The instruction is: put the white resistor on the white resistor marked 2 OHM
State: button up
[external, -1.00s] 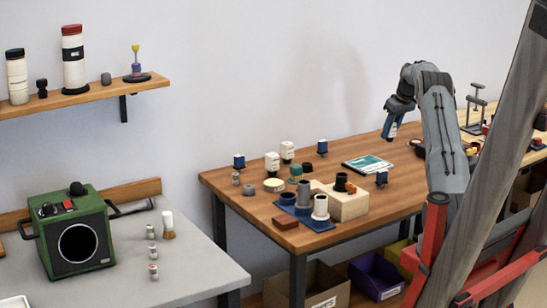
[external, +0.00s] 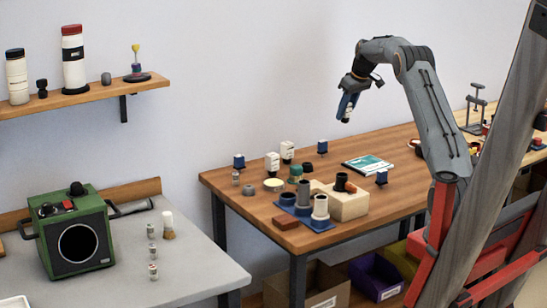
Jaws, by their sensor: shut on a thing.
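My gripper (external: 346,108) is raised in the air above the back of the wooden table, pointing down. Its blue fingers are shut on a small whitish thing, which looks like a white resistor but is mostly hidden by the fingers. Two white block-shaped resistors stand upright on the wooden table, a front one (external: 272,164) and a rear one (external: 287,151). Both have dark marks too small to read, so I cannot tell which is marked 2 OHM. They are to the left of and below my gripper, well apart from it.
A grey bench (external: 195,265) with a green box (external: 75,235) stands left.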

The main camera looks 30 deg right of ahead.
jog(key=w+a+r+n+p, duration=0.1)
jog(key=a+r+p, duration=0.1)
jog(key=a, duration=0.7)
jog(key=a+r+p, duration=0.1)
jog(key=a+p, duration=0.2)
jog(key=a, duration=0.5)
jog(key=r+n+y+p, duration=0.1)
jog(key=r+p, duration=0.1)
jog(key=p, duration=0.1)
send_over(272, 154)
jog(key=shift+f+p, duration=1.4)
jog(key=shift+f, duration=3.65)
jog(key=shift+f, duration=0.1)
jog(key=o, duration=1.1)
jog(key=shift+c, duration=0.2)
jog(key=shift+o, duration=0.2)
